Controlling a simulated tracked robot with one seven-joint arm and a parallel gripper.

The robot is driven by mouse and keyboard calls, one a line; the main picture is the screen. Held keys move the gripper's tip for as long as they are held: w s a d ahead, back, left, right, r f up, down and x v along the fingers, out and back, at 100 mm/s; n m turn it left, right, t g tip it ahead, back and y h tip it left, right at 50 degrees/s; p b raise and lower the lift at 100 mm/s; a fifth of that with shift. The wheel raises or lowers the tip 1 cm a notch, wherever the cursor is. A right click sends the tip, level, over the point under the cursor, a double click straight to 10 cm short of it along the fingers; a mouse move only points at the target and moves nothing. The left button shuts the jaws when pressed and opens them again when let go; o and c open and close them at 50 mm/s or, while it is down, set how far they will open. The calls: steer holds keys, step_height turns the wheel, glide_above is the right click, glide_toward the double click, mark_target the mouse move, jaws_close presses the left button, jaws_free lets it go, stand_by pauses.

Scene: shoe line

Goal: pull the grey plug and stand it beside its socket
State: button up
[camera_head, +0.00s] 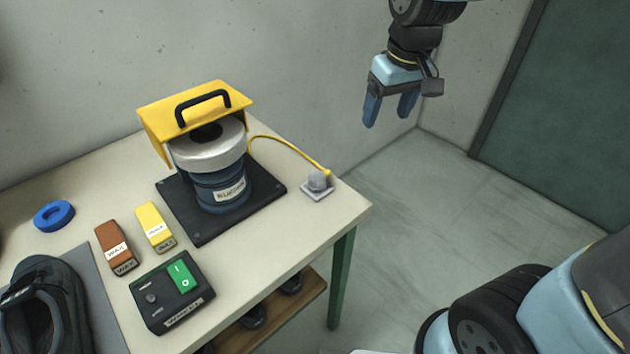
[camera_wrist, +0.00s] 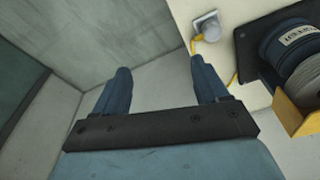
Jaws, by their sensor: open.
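The grey plug (camera_head: 317,180) sits in its square light socket plate (camera_head: 318,194) near the right end of the table, with a yellow cord running from it to the machine. In the wrist view the plug (camera_wrist: 208,28) and cord show at the top, right of centre. My gripper (camera_head: 391,116) is open and empty. It hangs in the air beyond the table's right end, up and to the right of the plug in the head view. In the wrist view its two blue fingers (camera_wrist: 160,82) are spread apart, with floor and wall behind them.
The buffing machine (camera_head: 222,190) with a yellow hood (camera_head: 160,118) stands left of the plug. A switch box (camera_head: 155,310), a yellow bar (camera_head: 154,224), a brown bar (camera_head: 113,245), a blue ring (camera_head: 54,216) and a dark shoe (camera_head: 45,305) lie further left. The table (camera_head: 345,209) is bare around the socket.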

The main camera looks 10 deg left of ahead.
mark_target(317, 174)
steer(key=a+f+n, duration=0.1)
steer(key=a+f, duration=0.2)
steer(key=a, duration=0.1)
steer(key=a+f+n+g, duration=0.1)
steer(key=a+f, duration=0.2)
steer(key=a, duration=0.2)
steer(key=a+f+n+h, duration=0.1)
steer(key=a+f, duration=0.2)
steer(key=a, duration=0.1)
steer(key=shift+s+a+f+n+g, duration=0.15)
steer(key=shift+s+f+n+g, duration=0.15)
steer(key=shift+f, duration=0.05)
steer(key=shift+f, duration=4.5)
steer(key=shift+c, duration=0.3)
jaws_close()
steer(key=shift+r, duration=2.95)
